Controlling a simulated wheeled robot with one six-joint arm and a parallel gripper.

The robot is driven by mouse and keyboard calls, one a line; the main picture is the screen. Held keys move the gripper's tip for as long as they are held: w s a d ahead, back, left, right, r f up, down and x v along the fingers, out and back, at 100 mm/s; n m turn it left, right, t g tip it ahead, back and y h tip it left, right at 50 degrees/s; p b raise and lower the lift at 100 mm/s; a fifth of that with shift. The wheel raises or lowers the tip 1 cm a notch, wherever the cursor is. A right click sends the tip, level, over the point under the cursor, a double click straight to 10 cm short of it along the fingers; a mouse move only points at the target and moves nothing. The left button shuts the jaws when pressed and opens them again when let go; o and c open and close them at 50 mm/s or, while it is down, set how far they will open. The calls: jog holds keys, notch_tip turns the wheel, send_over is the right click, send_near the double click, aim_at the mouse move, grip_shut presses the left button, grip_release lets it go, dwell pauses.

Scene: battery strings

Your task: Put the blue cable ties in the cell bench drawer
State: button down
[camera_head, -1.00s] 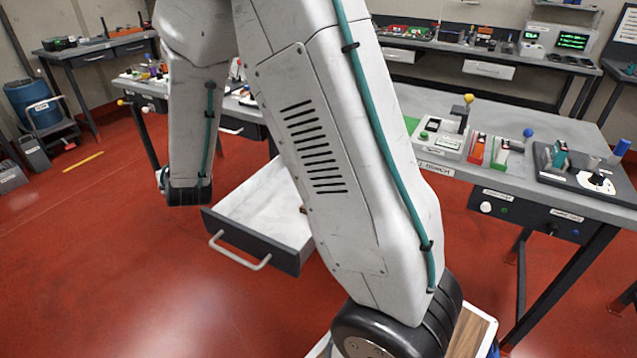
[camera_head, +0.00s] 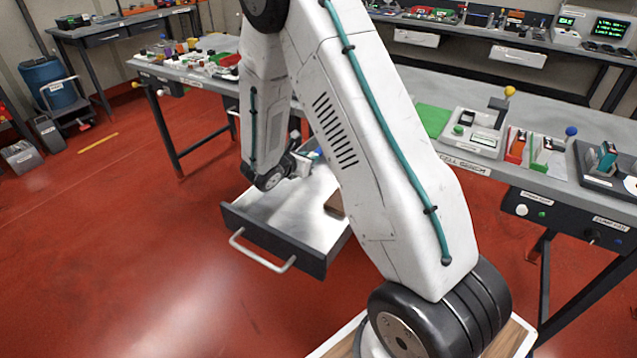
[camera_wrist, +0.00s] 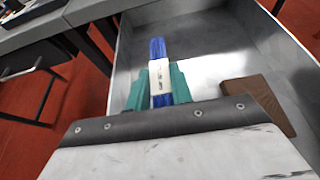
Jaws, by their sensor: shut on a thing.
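The blue cable ties (camera_wrist: 158,49) are a bundle with a white printed band, seen in the wrist view. My gripper (camera_wrist: 160,85), with teal fingers, is shut on the band of the bundle. The bundle is over the open drawer (camera_wrist: 222,40), whose metal floor and walls surround it in that view; I cannot tell whether it touches the floor. In the head view the drawer (camera_head: 262,238) is pulled out from the cell bench (camera_head: 462,163), and my arm hides part of it. A bit of blue shows there beside my wrist.
A brown block (camera_wrist: 258,103) lies in the drawer, right of my gripper; it partly shows in the head view (camera_head: 335,204). Devices and a green mat (camera_head: 433,119) stand on the bench top. The red floor before the drawer is clear.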

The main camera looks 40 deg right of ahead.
aim_at(308, 184)
notch_tip(308, 184, down, 8)
jog(key=shift+r, duration=0.2)
jog(key=shift+f, duration=0.1)
jog(key=c, duration=1.2)
grip_release()
jog(key=shift+c, duration=0.2)
